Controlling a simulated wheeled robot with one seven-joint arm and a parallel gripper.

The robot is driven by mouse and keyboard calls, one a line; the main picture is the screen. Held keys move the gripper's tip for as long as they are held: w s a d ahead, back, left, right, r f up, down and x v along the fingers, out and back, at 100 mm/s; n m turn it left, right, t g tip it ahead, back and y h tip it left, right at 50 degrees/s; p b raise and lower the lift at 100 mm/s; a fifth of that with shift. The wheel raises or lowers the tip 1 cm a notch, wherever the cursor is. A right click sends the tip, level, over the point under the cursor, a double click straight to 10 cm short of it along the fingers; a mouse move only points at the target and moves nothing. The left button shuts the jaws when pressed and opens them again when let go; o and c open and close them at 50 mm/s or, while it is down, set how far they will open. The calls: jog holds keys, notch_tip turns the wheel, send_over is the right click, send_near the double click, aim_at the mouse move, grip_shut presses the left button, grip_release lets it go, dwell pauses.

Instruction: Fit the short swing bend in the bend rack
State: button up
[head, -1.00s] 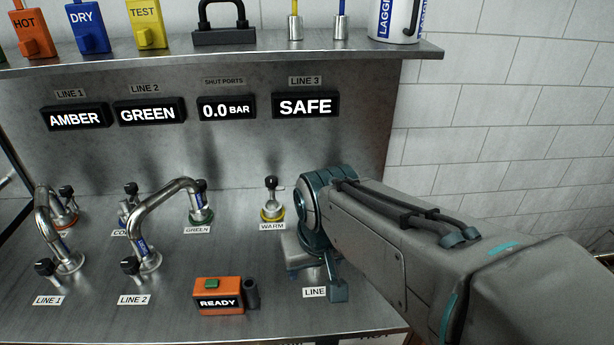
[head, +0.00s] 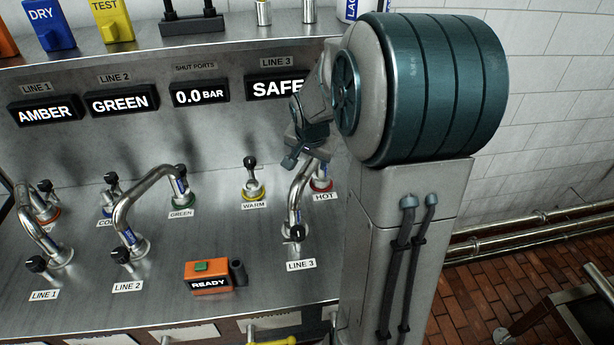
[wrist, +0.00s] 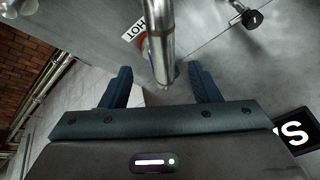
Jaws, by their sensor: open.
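A steel swing bend (head: 298,195) stands at the right of the bench, running from the LINE 3 port to the red-ringed HOT port. I cannot tell whether it is the short one. My gripper (head: 305,156) is open and points down at the bend's upper part, near its HOT end. In the wrist view the bend (wrist: 160,45) shows just beyond and between the two open blue fingers (wrist: 163,85). Whether they touch it is unclear. The bend rack is not clearly identifiable. A yellow piece (head: 273,341) is cut off at the bottom edge.
Two longer bends stand left, at LINE 1 (head: 38,235) and LINE 2 (head: 130,215). The WARM port (head: 253,185) is free, with an upright black-knobbed valve. An orange READY box (head: 208,278) sits at the front. The SAFE display (head: 277,88) and shelf are close behind my gripper.

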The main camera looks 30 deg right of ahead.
aim_at(309, 165)
jog(key=shift+w+p+x, duration=0.15)
jog(key=shift+p+x, duration=0.15)
jog(key=shift+x, duration=1.8)
jog(key=shift+w+p+x, duration=0.15)
jog(key=shift+p+x, duration=0.15)
jog(key=shift+x, duration=1.8)
jog(key=shift+d+r, duration=0.1)
jog(key=shift+r, duration=0.1)
grip_shut()
